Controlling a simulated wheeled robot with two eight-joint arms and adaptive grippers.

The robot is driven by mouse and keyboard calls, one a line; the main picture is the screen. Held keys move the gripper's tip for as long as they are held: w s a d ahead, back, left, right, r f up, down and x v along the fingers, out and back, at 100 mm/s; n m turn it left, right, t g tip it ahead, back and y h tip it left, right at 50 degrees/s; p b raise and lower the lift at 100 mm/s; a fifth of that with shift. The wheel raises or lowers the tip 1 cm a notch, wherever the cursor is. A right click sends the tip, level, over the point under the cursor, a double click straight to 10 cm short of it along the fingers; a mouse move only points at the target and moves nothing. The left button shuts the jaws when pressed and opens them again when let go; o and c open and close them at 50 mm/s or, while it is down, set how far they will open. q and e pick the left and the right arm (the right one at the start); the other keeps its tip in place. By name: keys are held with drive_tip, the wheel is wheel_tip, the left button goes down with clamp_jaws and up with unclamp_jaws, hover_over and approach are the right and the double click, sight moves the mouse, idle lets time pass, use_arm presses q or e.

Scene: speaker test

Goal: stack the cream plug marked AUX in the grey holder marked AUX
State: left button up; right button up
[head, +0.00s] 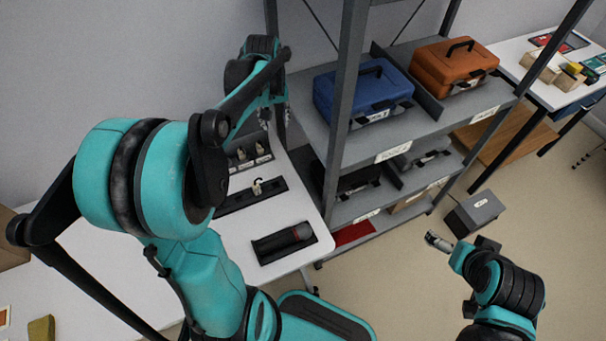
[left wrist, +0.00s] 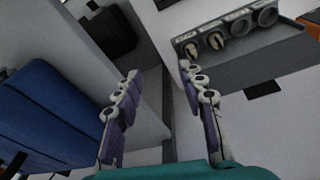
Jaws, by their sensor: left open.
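My left gripper (head: 268,116) hangs above the far end of the white table, open. In the left wrist view its two fingers (left wrist: 158,72) are spread with nothing between them. A grey holder block (left wrist: 232,50) lies just beyond the right finger there. Two of its round sockets hold cream plugs (left wrist: 191,49) and (left wrist: 215,40); two others look empty. Its labels are too small to read, so I cannot tell which is AUX. In the head view another cream plug (head: 257,186) stands on a dark strip (head: 235,200). My right gripper (head: 438,241) is low over the floor, its jaws unclear.
A grey shelf (head: 440,105) to the right bears a blue case (head: 362,92) and an orange case (head: 455,70). A grey box (head: 474,213) stands on the floor.

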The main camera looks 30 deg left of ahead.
use_arm(q)
drive_tip(key=s+d+m+t, duration=0.5)
drive_tip(key=s+d+m, duration=0.2)
drive_tip(key=s+d, duration=0.8)
drive_tip(key=shift+s+d+r+h, duration=0.15)
drive_tip(key=shift+d+r+h, duration=0.3)
drive_tip(key=shift+d, duration=0.75)
drive_tip(key=shift+a, duration=0.1)
